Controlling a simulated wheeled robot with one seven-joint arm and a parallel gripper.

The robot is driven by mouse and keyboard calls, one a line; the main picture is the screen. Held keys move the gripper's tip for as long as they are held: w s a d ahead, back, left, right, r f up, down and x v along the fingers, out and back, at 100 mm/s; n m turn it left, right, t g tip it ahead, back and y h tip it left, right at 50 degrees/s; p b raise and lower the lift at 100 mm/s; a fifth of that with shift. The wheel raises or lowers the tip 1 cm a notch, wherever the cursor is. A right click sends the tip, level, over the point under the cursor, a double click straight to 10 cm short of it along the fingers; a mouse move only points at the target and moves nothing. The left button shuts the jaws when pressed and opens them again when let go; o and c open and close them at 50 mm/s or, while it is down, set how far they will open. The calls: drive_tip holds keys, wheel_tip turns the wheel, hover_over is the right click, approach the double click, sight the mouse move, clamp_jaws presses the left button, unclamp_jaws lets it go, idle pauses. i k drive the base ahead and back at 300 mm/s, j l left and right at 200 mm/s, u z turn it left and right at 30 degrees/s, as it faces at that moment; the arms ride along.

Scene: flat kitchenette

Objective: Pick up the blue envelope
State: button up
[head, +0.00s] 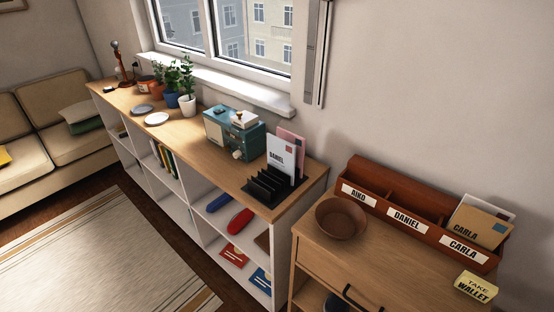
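No plainly blue envelope can be made out. A flat blue item (261,281) with a light mark lies low in the white shelf unit, partly cut off by its side panel; I cannot tell whether it is an envelope or a booklet. A white envelope (281,158) marked DANIEL stands upright in the black letter rack (268,188), with a pink envelope (297,141) behind it. A tan envelope (479,227) marked CARLA and a paler one behind it stand in the right compartment of the brown sorter (424,236). My gripper is not in view.
A brown bowl (341,219) and a yellow note (477,286) reading TAKE WALLET are near the sorter on the wooden cabinet. A teal radio (234,135), potted plants (187,101) and plates (157,119) stand on the shelf top. Floor with a rug (95,255) is open at left.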

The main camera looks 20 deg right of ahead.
sight(282, 154)
drive_tip(key=i+j, duration=0.15)
drive_tip(key=i+j+z, duration=0.45)
drive_tip(key=j, duration=0.15)
drive_tip(key=j+z, duration=0.2)
drive_tip(key=j, duration=0.15)
drive_tip(key=z, duration=0.55)
drive_tip(key=i+j, duration=0.1)
drive_tip(key=j, duration=0.25)
drive_tip(key=i+j, duration=0.15)
drive_tip(key=j, duration=0.25)
